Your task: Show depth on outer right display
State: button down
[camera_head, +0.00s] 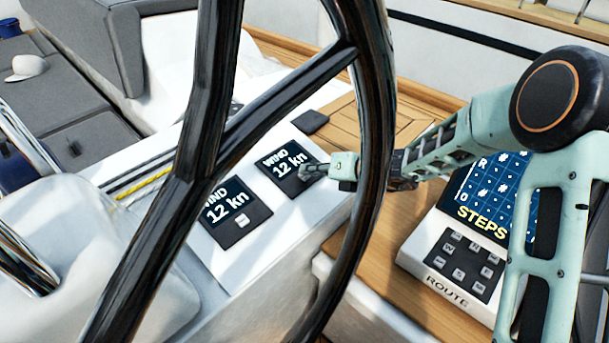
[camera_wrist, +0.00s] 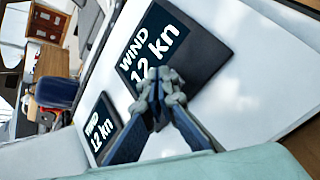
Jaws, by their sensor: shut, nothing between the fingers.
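Two square dark displays sit on the white console, both reading "WIND 12 kn". The right display (camera_head: 276,163) is partly covered at its lower right by my gripper (camera_head: 312,171). The left display (camera_head: 232,228) has a pale button below its reading and is partly cut off by the wheel. In the wrist view the right display (camera_wrist: 201,56) is large, and my gripper (camera_wrist: 160,86) is shut and empty in front of its lower part, where its button is hidden. I cannot tell whether the fingertips touch it. The left display (camera_wrist: 101,124) shows smaller there.
A dark steering wheel (camera_head: 206,95) stands between the camera and the console, its rim crossing before my arm. A keypad unit (camera_head: 462,261) marked "ROUTE" with a "STEPS" screen is at the right. A white cap (camera_head: 27,67) lies on the grey seat at far left.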

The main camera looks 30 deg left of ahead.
jog(key=shift+f, duration=0.3)
jog(key=shift+r, duration=0.1)
dwell(0.5)
jog(key=shift+d+r+p, duration=0.15)
jog(key=shift+r+p, duration=0.4)
jog(key=shift+r, duration=0.2)
jog(key=r+p, duration=0.2)
jog(key=d+r+p, duration=0.1)
jog(key=r+p, duration=0.1)
jog(key=r, duration=0.1)
jog(key=shift+s, duration=0.2)
jog(key=shift+d, duration=0.1)
dwell(1.7)
